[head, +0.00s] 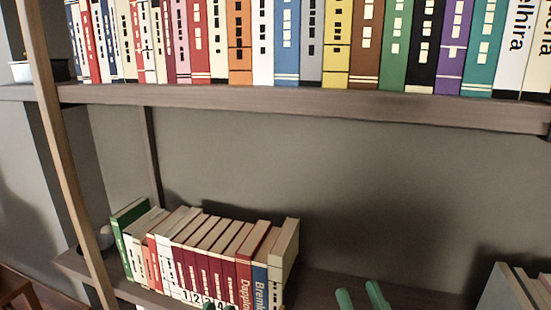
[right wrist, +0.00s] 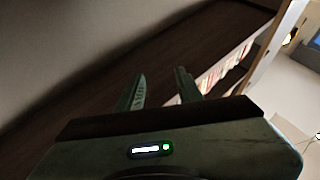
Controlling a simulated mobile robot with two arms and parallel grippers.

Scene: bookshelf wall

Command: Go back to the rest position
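My right gripper (head: 359,296) shows at the bottom of the head view, its two green fingers apart over the lower shelf. In the right wrist view, its fingers (right wrist: 162,90) stand apart with nothing between them, over the dark shelf surface. My left gripper (head: 211,306) barely shows at the bottom edge of the head view, as green tips in front of the lower row of books. Most of it is out of frame, so its opening is unclear. I see nothing held by the right gripper.
The lower shelf (head: 320,284) bears a row of books (head: 205,255) at left and more books (head: 507,290) at right. An upper shelf (head: 300,104) holds a full row of colourful books. A wooden post (head: 62,140) stands at left. The lower shelf's middle is clear.

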